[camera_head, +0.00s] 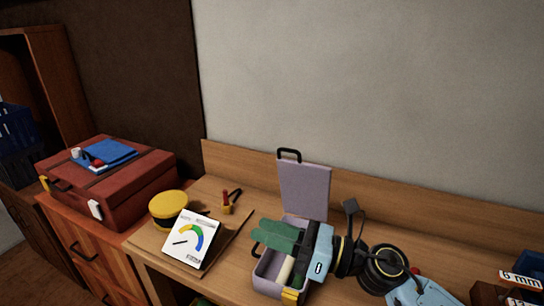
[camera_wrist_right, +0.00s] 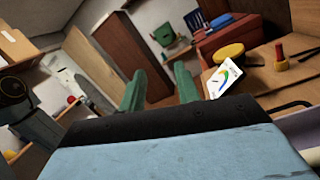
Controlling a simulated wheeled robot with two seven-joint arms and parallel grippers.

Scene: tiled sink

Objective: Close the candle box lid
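The candle box (camera_head: 267,285) is a lilac box on the wooden worktop in the head view. Its lid (camera_head: 304,190) stands upright at the back, open, with a black handle on its top edge. A pale candle (camera_head: 285,270) and something green lie inside. My right gripper (camera_head: 258,236) has green fingers and comes in from the right. It overlaps the box's opening in front of the lid and hides part of the inside. In the right wrist view its two fingers (camera_wrist_right: 157,82) are apart with nothing between them. My left gripper is in neither view.
A white card with a coloured dial (camera_head: 190,240) leans left of the box, near a yellow round tin (camera_head: 168,208) and a small red-handled tool (camera_head: 227,203). A red-brown case (camera_head: 110,185) stands farther left. A wooden backboard (camera_head: 420,210) runs behind the worktop.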

